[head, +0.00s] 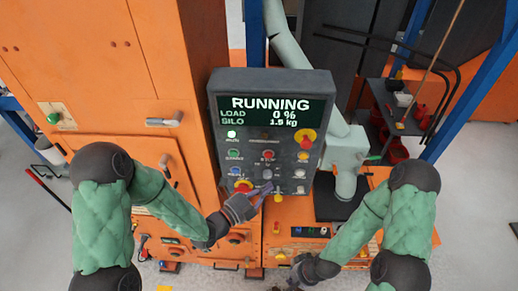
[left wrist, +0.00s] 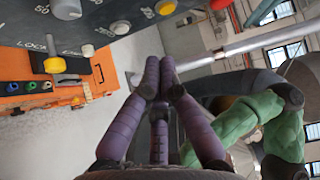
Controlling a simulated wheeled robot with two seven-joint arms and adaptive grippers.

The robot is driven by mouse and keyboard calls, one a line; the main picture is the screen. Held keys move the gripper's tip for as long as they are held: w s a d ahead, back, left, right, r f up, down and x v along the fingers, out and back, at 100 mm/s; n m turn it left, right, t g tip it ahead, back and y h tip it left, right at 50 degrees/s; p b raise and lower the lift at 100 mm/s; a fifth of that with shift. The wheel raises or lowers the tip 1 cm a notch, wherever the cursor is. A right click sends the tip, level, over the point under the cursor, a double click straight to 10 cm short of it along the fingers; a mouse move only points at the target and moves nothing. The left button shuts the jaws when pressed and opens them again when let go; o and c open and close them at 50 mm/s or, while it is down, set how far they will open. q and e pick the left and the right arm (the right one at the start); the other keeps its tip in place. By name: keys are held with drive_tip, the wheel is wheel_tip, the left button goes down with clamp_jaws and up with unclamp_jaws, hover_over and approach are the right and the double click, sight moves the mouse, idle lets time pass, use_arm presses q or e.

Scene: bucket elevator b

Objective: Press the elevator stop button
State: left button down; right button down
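A dark control panel (head: 222,130) faces me, its screen (head: 270,110) reading RUNNING, LOAD 0 %, SILO 1.5 kg. A red button (head: 267,155) sits mid-panel. The labels are too small to show which one is stop. My left gripper (head: 266,189) is in front of the panel's lower part; its purple fingers (left wrist: 158,78) are together and empty in the left wrist view. Contact cannot be told. My right gripper (head: 294,284) is low, its fingers partly cut off.
Green, blue, white and yellow buttons surround the red one. An orange cabinet (head: 165,70) stands left of the panel. A grey-green post (head: 346,150) and a dark shelf (head: 395,105) stand to the right. A lower orange unit (head: 300,212) lies beneath the panel.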

sight(268, 155)
use_arm(q)
drive_tip(key=shift+s+a+r+m, duration=0.15)
drive_tip(key=shift+r+m, duration=0.25)
drive_tip(key=shift+r, duration=0.45)
drive_tip(key=shift+w+p, duration=0.4)
drive_tip(key=shift+w, duration=4.05)
